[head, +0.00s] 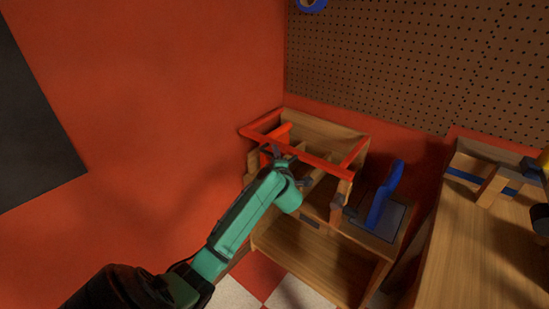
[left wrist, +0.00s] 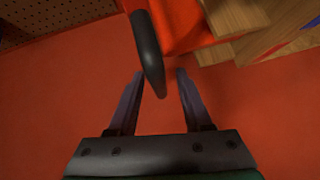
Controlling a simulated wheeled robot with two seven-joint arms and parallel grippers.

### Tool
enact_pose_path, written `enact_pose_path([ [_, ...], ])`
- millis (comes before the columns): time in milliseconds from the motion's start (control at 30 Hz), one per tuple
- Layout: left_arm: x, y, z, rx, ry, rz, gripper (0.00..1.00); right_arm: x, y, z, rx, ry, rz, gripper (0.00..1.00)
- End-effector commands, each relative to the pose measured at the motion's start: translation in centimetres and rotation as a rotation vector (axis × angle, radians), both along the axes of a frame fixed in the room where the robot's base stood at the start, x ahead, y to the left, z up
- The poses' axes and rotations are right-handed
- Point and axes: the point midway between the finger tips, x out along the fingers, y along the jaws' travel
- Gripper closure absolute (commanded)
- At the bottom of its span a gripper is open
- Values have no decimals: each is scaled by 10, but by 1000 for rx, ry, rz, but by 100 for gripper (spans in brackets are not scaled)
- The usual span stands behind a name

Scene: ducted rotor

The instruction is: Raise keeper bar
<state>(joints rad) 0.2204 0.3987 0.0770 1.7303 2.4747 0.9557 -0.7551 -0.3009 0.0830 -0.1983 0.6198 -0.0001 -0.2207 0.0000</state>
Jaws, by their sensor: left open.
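A red bar frame (head: 312,160) lies across the top of a wooden cabinet (head: 318,250) in the corner; I take it to be the keeper bar. My left gripper (head: 277,154) is at the frame's front bar, near its left half, with the arm hiding part of the cabinet. In the left wrist view the left gripper (left wrist: 158,85) is open. The rounded end of a dark handle (left wrist: 150,60) shows between its fingers, and I cannot tell whether they touch. Red and wooden parts lie beyond it.
A blue upright piece (head: 385,195) stands on a grey plate (head: 378,219) right of the frame. A wooden bench (head: 480,250) is at the right. The red wall (head: 150,100) is close on the left. A pegboard (head: 420,60) hangs behind.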

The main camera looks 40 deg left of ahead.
Motion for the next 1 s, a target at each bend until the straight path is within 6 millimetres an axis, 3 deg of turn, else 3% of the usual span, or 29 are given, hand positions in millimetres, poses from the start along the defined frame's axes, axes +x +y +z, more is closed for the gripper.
enact_pose_path([
  [167,0,0,1,1,-1,0,50,0,2,0,2,-1,0,50],
  [200,0,0,0,1,-1,0,54,0,2,0,3,0,0,50],
  [300,0,0,0,1,-1,0,92,0,4,0,5,-1,0,50],
  [333,0,0,0,1,-1,0,100,0,4,0,5,-1,0,50],
  [1000,0,0,0,0,1,-1,100,1,5,0,6,-2,1,50],
])
